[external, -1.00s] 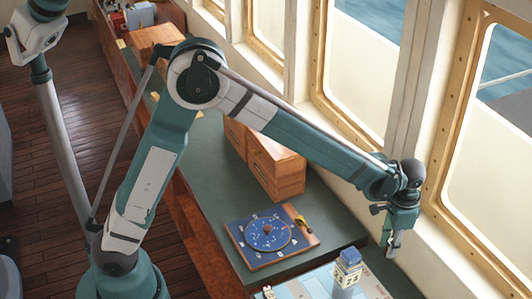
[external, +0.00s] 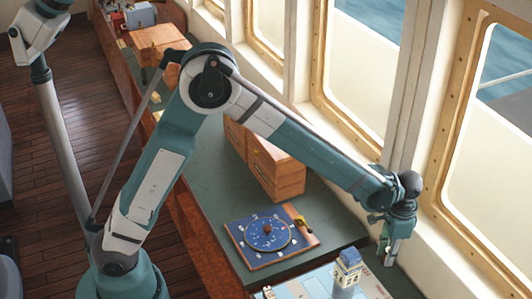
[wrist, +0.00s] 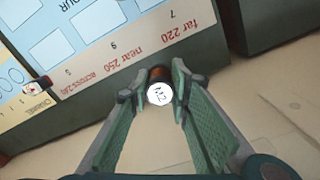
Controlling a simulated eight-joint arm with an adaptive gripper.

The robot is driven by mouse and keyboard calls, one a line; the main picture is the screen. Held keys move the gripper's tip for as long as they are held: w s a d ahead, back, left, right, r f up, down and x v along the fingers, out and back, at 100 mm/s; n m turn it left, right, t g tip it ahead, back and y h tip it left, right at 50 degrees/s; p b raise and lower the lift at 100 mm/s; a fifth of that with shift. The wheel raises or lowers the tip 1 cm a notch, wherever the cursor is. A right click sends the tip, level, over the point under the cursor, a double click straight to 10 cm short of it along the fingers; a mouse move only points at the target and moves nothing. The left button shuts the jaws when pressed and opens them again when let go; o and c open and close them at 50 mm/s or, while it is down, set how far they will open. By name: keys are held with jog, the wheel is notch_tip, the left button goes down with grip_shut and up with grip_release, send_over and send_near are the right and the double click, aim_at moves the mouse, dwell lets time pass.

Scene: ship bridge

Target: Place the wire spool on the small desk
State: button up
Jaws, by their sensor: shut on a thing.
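My gripper (external: 388,257) hangs beside the window wall, off the right end of the long green counter (external: 345,240). In the wrist view my gripper (wrist: 160,88) is shut on the wire spool (wrist: 160,94), a small copper-brown cylinder with a white, marked end facing the camera. The spool cannot be made out in the external view. In the wrist view it appears over the edge of a printed board surface (wrist: 110,70), with pale floor below. I cannot tell for sure which surface is the small desk.
A pale blue board (external: 315,284) with a lighthouse model (external: 347,270) lies at the bottom. A blue dial board (external: 268,236) and wooden drawer boxes (external: 275,170) stand on the counter. A dark green surface (wrist: 270,20) is at upper right in the wrist view.

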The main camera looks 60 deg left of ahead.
jog(key=shift+f, duration=2.1)
jog(key=shift+f, duration=1.85)
jog(key=shift+f, duration=0.2)
jog(key=o, duration=0.9)
jog(key=shift+r, duration=0.3)
notch_tip(320, 180, up, 12)
jog(key=shift+f, duration=0.15)
